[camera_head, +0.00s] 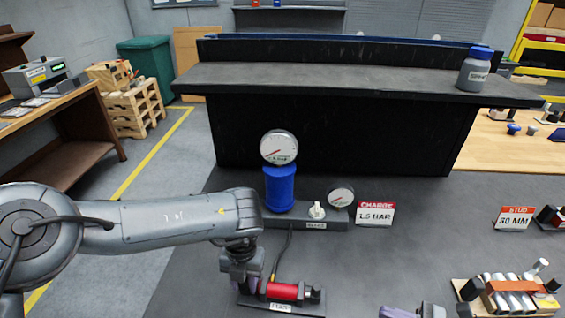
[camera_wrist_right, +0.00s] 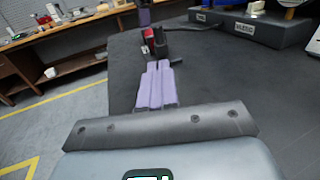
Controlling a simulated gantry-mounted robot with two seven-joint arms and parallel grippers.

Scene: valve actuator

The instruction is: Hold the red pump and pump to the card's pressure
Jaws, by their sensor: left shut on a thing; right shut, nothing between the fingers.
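The red pump (camera_head: 284,291) lies on a black base with a white label, at the bottom middle of the head view. My left gripper (camera_head: 250,284) is shut on it at its left end. The pump also shows partly in the right wrist view (camera_wrist_right: 149,35), largely hidden. The card (camera_head: 375,216) is red and white and reads "CHARGE 1.5 BAR". A large gauge (camera_head: 279,147) sits on top of a blue cylinder (camera_head: 279,190). A small gauge (camera_head: 340,195) is beside it; I cannot read either needle exactly. My right gripper (camera_wrist_right: 157,85) is shut and empty, apart from the pump.
The grey base (camera_head: 295,222) carries the cylinder and a white knob (camera_head: 317,210). A dark hose (camera_head: 276,255) runs between base and pump. A "STUD 30 MM" card (camera_head: 515,217) and a rack (camera_head: 508,293) are at right. The mat between is clear.

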